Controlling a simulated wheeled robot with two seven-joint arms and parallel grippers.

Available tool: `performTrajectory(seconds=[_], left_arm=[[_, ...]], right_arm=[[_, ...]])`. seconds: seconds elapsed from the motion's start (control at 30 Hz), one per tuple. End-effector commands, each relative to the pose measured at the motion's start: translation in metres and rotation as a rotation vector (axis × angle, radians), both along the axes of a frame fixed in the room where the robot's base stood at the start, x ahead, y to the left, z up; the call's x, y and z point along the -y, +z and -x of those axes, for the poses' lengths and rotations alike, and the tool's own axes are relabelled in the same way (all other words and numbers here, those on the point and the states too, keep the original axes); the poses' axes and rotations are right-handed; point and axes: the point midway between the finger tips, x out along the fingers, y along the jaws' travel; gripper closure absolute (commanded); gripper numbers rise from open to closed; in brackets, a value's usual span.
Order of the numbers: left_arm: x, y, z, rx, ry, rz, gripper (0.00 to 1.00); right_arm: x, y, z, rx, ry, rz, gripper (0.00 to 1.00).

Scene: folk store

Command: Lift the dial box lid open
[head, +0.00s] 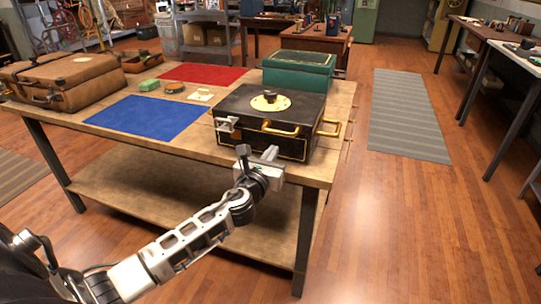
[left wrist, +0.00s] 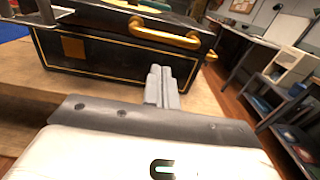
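The dial box (head: 252,133) is black with gold trim and stands at the front right of the wooden table. Its lid (head: 235,104) is down and carries a round gold dial (head: 269,101) with a dark knob. A gold handle (head: 281,129) is on the front; it also shows in the left wrist view (left wrist: 165,36). A silver metal piece (head: 226,125) sits at the box's front left. My left gripper (head: 271,153) is in front of the box, below the handle. In the left wrist view its fingers (left wrist: 161,84) are together, with nothing seen between them. My right gripper is out of view.
A green box (head: 298,72) stands just behind the dial box. A blue mat (head: 148,117), a red mat (head: 203,74), small items and brown suitcases (head: 72,78) occupy the table's left part. The floor right of the table is clear, with a grey rug (head: 408,115).

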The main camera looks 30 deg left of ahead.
Motion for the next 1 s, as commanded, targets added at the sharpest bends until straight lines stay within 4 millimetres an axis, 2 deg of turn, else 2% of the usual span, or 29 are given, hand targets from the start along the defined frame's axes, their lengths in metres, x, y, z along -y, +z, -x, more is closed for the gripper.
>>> performTrajectory(seconds=[1.0], left_arm=[[-0.007, 0.0, -0.03, 0.002, -0.001, 0.001, 1.0]], right_arm=[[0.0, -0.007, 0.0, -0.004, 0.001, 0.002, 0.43]])
